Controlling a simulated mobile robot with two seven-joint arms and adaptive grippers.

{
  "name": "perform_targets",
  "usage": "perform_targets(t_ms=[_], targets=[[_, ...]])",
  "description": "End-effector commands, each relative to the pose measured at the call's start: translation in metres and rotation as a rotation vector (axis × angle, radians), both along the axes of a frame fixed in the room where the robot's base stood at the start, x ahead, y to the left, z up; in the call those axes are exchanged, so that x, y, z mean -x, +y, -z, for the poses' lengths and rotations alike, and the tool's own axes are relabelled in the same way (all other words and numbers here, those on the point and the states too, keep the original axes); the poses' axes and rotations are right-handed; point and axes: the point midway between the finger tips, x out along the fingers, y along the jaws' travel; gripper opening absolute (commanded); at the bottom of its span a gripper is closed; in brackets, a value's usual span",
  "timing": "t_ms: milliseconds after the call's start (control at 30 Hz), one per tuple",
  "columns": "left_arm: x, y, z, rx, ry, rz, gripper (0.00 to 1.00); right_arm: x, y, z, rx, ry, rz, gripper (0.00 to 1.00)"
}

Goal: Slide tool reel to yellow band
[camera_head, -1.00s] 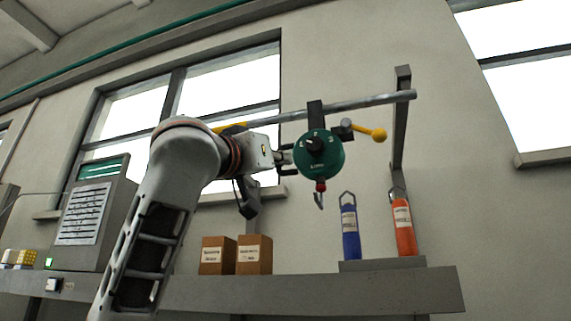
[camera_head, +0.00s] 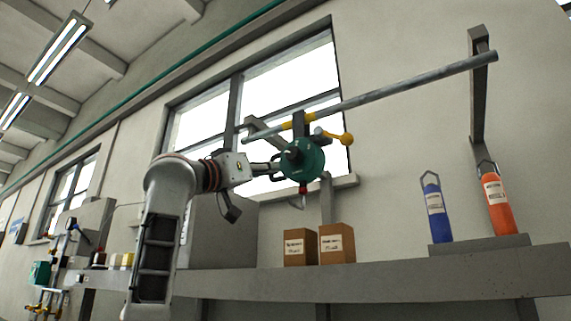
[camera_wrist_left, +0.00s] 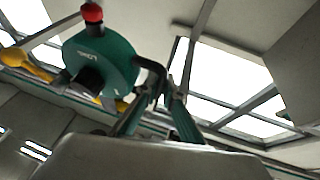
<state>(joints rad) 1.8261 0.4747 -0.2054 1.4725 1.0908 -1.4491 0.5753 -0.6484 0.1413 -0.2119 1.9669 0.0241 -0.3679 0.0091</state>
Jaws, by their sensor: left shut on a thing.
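The green tool reel (camera_head: 302,160) hangs from the grey overhead rail (camera_head: 400,90) by a dark hanger, with a yellow-knobbed lever (camera_head: 346,138) on its right and a hook below. The yellow band (camera_head: 311,117) on the rail shows right at the hanger, on both sides of it. My left gripper (camera_head: 276,168) is shut on the reel at its left side. In the left wrist view the reel (camera_wrist_left: 100,60) fills the upper left, its red ball end (camera_wrist_left: 91,13) at the top. The right gripper is not in view.
A shelf (camera_head: 400,270) runs below, with two brown boxes (camera_head: 337,244), a blue bottle (camera_head: 433,207) and an orange bottle (camera_head: 496,205) on it. A bracket (camera_head: 479,90) holds the rail's right end. The rail is clear between reel and bracket.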

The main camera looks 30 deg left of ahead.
Motion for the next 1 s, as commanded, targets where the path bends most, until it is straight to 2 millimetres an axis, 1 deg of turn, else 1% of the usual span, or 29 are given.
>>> perform_targets(t_ms=[33, 100, 400, 433, 467, 833, 967, 1000], targets=[[0.001, 0.004, -0.002, 0.003, -0.002, -0.002, 0.00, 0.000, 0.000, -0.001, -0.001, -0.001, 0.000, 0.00], [0.001, 0.005, -0.002, 0.003, -0.004, -0.001, 0.00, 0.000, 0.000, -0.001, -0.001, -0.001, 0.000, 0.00], [0.001, 0.004, -0.002, 0.002, -0.004, -0.001, 0.00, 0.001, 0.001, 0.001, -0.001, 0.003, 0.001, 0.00], [0.001, 0.004, -0.002, 0.003, -0.003, 0.000, 0.13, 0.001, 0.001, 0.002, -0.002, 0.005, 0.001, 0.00], [0.001, 0.004, -0.002, 0.003, -0.004, 0.000, 0.16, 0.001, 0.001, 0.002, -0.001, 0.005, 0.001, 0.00], [0.002, 0.004, 0.000, 0.001, -0.002, 0.000, 0.16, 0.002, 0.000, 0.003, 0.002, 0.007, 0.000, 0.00], [0.014, 0.007, 0.005, 0.000, -0.003, 0.000, 0.16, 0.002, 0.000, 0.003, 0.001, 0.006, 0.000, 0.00], [0.020, 0.009, 0.007, 0.000, -0.004, -0.001, 0.16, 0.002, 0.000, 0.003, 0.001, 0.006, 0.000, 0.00]])
